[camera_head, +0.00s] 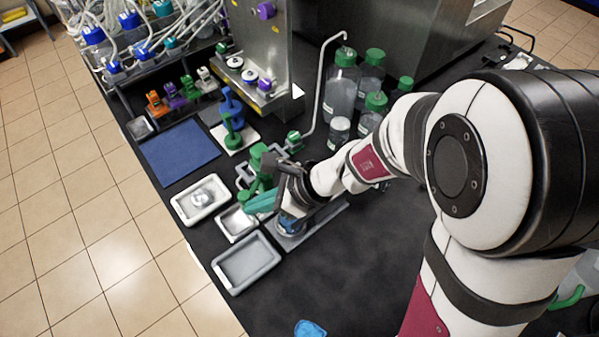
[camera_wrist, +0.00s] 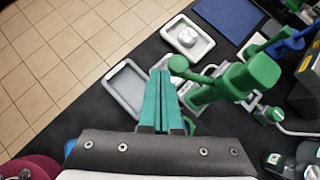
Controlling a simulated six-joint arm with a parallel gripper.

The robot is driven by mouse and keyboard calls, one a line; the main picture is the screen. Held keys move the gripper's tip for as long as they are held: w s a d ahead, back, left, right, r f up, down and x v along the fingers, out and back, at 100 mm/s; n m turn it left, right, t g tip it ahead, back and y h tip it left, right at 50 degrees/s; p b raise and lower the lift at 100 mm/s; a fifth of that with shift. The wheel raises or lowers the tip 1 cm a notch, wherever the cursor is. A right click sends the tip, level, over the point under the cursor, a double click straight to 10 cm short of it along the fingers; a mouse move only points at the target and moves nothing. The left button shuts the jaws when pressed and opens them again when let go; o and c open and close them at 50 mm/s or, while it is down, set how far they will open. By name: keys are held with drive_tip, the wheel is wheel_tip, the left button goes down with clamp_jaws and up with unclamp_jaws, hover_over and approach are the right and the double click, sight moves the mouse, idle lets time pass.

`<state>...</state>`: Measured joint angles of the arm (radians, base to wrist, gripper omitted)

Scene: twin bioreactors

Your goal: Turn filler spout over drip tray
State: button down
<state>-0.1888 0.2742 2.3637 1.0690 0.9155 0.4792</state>
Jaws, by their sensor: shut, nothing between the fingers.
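The green filler (camera_head: 258,160) stands at the left part of the bench, partly hidden by my gripper in the head view. In the wrist view the filler body (camera_wrist: 240,82) is right of my fingers, and its green spout arm ends in a round knob (camera_wrist: 178,65). My gripper (camera_wrist: 161,72) has teal fingers pressed together, empty, with their tips close beside the knob; I cannot tell whether they touch. In the head view my gripper (camera_head: 250,206) reaches over a small shallow tray (camera_head: 238,235), apparently the drip tray. The fingers and filler mostly hide this tray in the wrist view.
A grey tray (camera_head: 232,272) lies in front, and a white tray (camera_head: 182,209) holding a round item lies to the left. A blue mat (camera_head: 180,152), a blue-handled valve (camera_head: 231,110) and green-capped bottles (camera_head: 341,88) stand behind. The bench front is mostly clear.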

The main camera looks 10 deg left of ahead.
drive_tip(key=shift+w+a, duration=0.15)
drive_tip(key=shift+a, duration=0.9)
drive_tip(key=shift+w+a, duration=0.1)
drive_tip(key=shift+a, duration=0.95)
